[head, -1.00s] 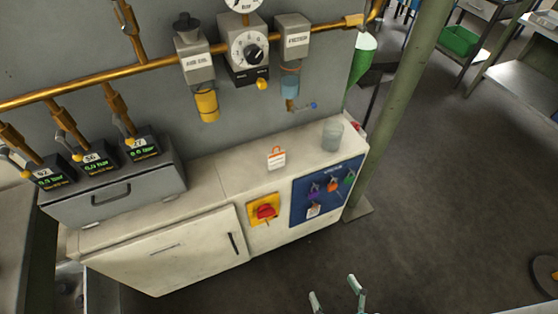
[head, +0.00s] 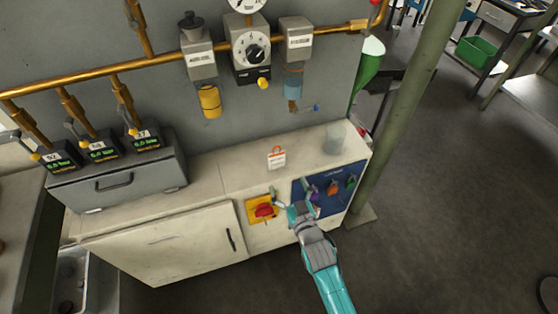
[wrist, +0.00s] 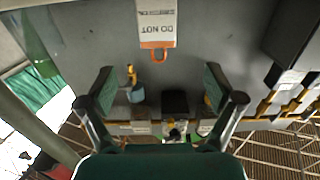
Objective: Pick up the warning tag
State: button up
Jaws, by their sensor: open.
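The warning tag (head: 276,159) is a small white card with an orange band and orange loop. It is at the pale cabinet's top, above the yellow and red switch. In the wrist view the tag (wrist: 156,22) is at the top edge, upside down, with "DO NOT" readable and its loop pointing toward my gripper. My gripper (head: 291,194) is in front of the cabinet, below and slightly right of the tag in the head view. Its fingers (wrist: 158,92) are wide apart with nothing held between them, and the tag lies beyond them, untouched.
A clear cup (head: 334,138) stands right of the tag. A blue board (head: 340,198) with coloured padlocks and the red rotary switch (head: 264,211) are on the cabinet front near my gripper. The cabinet top around the tag is clear.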

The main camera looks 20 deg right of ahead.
aim_at(277, 156)
jog(key=w, duration=1.2)
jog(key=shift+w+d+r, duration=0.1)
jog(key=shift+d+r, duration=0.1)
jog(key=shift+r, duration=0.1)
jog(key=c, duration=1)
